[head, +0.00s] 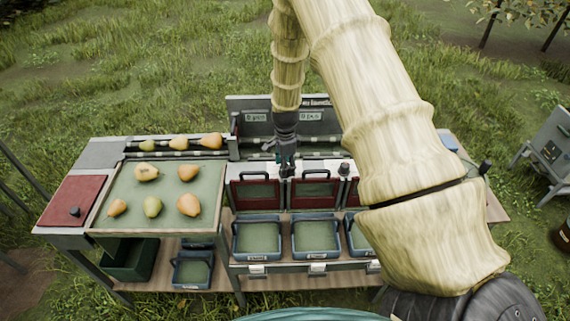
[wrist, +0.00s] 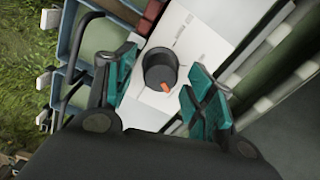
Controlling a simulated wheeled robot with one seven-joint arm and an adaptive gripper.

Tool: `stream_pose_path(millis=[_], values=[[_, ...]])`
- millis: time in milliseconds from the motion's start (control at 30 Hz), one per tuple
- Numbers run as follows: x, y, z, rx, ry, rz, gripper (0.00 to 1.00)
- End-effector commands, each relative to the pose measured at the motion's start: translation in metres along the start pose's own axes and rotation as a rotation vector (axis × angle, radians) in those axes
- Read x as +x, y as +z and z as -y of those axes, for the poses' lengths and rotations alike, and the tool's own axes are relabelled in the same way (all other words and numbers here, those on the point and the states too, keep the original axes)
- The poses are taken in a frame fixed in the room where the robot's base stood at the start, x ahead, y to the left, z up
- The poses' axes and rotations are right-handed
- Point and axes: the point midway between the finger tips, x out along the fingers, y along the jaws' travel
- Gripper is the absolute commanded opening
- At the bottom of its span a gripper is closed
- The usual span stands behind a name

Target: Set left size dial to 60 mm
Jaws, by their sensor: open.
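The left size dial (wrist: 160,68) shows in the wrist view as a round dark knob with an orange pointer mark, set on a white plate (wrist: 200,40) with small printed marks too small to read. My gripper (wrist: 160,88) is open, with its teal fingers on either side of the dial; I cannot tell whether they touch it. In the head view my gripper (head: 286,165) hangs over the sorting machine near its left red-framed gate, and it hides the dial there. A second dark knob (head: 344,168) stands to the right.
Several pears lie on the green tray (head: 128,188) at left, and more lie in the lane behind it. Blue bins (head: 257,255) stand below the red-framed gates (head: 314,192). An upright panel (head: 262,118) rises behind my gripper. A red lid (head: 75,200) is at far left.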

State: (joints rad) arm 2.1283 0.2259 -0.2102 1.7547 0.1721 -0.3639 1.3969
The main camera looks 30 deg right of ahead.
Motion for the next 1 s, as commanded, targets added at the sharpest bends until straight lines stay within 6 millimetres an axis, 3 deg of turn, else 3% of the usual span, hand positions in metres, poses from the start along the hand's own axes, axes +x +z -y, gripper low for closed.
stream_pose_path(millis=[200, 467, 767, 1000], values=[[0.0002, 0.0002, 0.0001, 0.000, 0.000, 0.000, 0.54], [-0.0001, 0.0002, 0.0002, 0.000, 0.000, 0.000, 0.09], [0.0003, 0.0003, 0.0006, -0.027, -0.001, 0.000, 0.09], [0.0011, 0.0003, 0.0012, -0.147, -0.002, 0.000, 0.09]])
